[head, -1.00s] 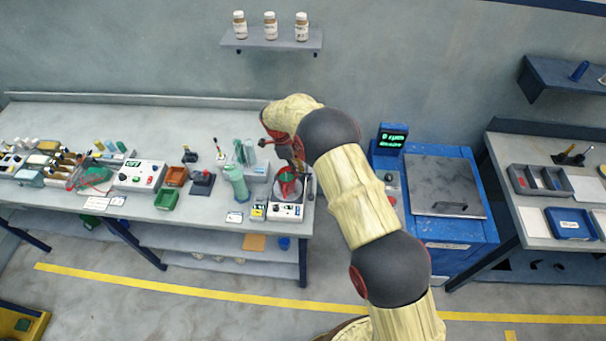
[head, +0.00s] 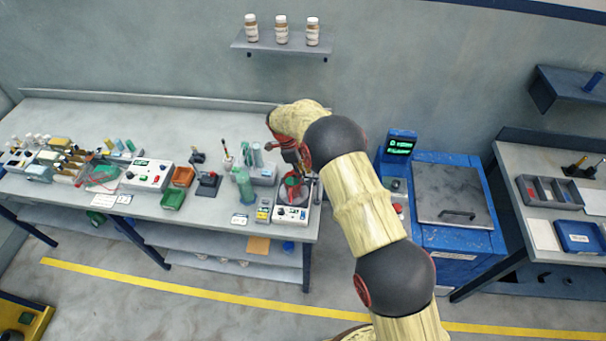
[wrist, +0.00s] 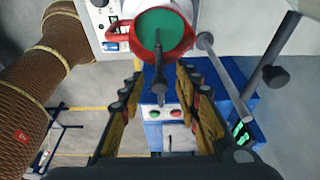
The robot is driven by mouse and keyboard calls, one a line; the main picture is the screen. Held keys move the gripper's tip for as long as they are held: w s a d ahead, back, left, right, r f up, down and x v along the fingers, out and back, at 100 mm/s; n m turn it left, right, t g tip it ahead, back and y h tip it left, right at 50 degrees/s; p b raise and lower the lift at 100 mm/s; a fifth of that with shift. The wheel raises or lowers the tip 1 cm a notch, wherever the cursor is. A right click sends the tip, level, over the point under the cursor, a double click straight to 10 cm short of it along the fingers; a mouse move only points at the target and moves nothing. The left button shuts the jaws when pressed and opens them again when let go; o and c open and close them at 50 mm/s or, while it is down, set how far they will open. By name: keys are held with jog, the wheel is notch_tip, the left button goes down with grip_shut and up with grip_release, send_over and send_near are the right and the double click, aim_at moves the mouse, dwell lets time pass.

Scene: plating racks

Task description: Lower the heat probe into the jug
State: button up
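The red jug (head: 288,193) stands on a white-fronted plate unit (head: 290,214) near the right end of the bench. In the wrist view the jug (wrist: 129,34) is seen from above, with green contents inside its rim. A dark rod with a thicker end, probably the heat probe (wrist: 158,76), shows in front of the jug, between my fingers. Its tip overlaps the green in the picture; I cannot tell whether it is inside the jug. My gripper (wrist: 159,78) is open, with gaps visible on both sides of the rod. In the head view my gripper (head: 295,158) is above the jug, partly hidden.
A grey stand rod (wrist: 222,75) with a dark knob rises close beside the jug. A green cylinder (head: 243,187) stands left of it. A blue cabinet (head: 455,243) is right of the bench. Several bottles sit on the wall shelf (head: 280,45).

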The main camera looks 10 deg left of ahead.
jog(key=v, duration=1.2)
dwell(0.4)
